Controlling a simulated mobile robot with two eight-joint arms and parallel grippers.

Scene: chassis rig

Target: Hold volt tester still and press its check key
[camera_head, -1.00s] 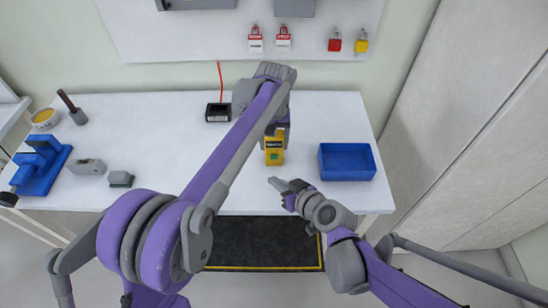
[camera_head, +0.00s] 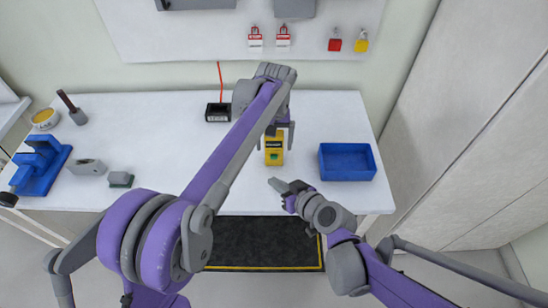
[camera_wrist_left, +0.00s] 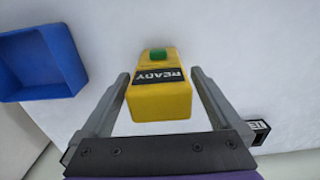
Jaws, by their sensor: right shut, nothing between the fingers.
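The volt tester (camera_head: 274,144) is a yellow block with a dark label and a green key (camera_head: 275,155), on the white table below my left gripper. In the left wrist view the tester (camera_wrist_left: 160,100) sits between the fingers, its label reads READY and its green key (camera_wrist_left: 158,54) is uncovered. My left gripper (camera_head: 275,137) is open, with a finger on either side of the tester and a gap showing, clearest at the right finger. My right gripper (camera_head: 274,184) is shut and empty, nearer the table's front edge than the tester and apart from it.
A blue bin (camera_head: 347,173) stands right of the tester. A black box (camera_head: 219,112) with a red lead is behind, to the left. My left arm crosses above the table.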

